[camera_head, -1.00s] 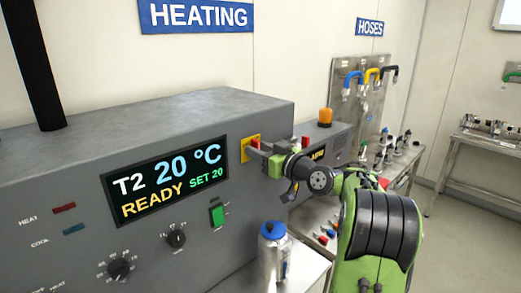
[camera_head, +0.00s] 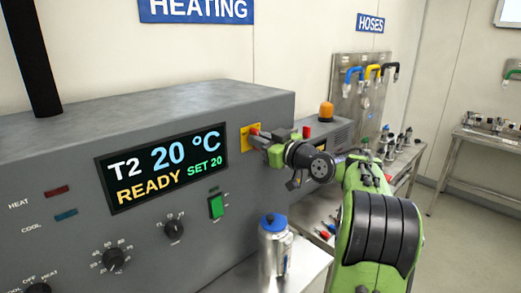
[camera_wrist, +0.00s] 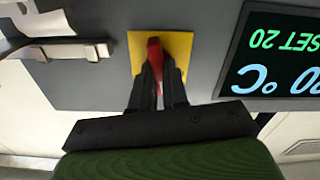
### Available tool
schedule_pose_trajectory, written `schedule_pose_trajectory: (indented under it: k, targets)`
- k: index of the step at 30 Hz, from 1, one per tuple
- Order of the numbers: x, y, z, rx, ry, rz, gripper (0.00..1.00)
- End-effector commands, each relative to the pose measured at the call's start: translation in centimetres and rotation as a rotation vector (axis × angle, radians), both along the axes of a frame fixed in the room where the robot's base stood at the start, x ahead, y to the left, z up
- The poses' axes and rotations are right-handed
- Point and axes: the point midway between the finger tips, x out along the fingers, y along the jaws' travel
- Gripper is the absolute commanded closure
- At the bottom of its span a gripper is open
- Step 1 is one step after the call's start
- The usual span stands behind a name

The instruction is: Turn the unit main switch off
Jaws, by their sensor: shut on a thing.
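The unit main switch (camera_head: 254,130) is a red handle on a yellow plate, on the grey heating unit's front at the right of its display. In the wrist view the red handle (camera_wrist: 154,56) stands in front of the yellow plate (camera_wrist: 183,48). My gripper (camera_head: 262,138) is at the switch, and in the wrist view its two dark fingers (camera_wrist: 158,82) are closed around the red handle. The fingers hide part of the handle. The display (camera_head: 162,167) reads T2 20 °C, READY, SET 20.
A green rocker switch (camera_head: 216,206) and black knobs (camera_head: 174,229) sit below the display. A metal flask with a blue lid (camera_head: 274,245) stands in front of the unit. An orange beacon (camera_head: 326,112) tops the unit behind my arm. A hose rack (camera_head: 362,95) is farther back.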

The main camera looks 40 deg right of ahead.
Motion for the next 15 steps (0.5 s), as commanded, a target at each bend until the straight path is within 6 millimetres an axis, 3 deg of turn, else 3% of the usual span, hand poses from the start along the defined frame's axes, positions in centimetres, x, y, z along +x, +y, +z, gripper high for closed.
schedule_pose_trajectory:
  k: [15]
  targets:
    - [-0.03,0.35,-0.58,-0.484,-0.073,0.001,1.00]
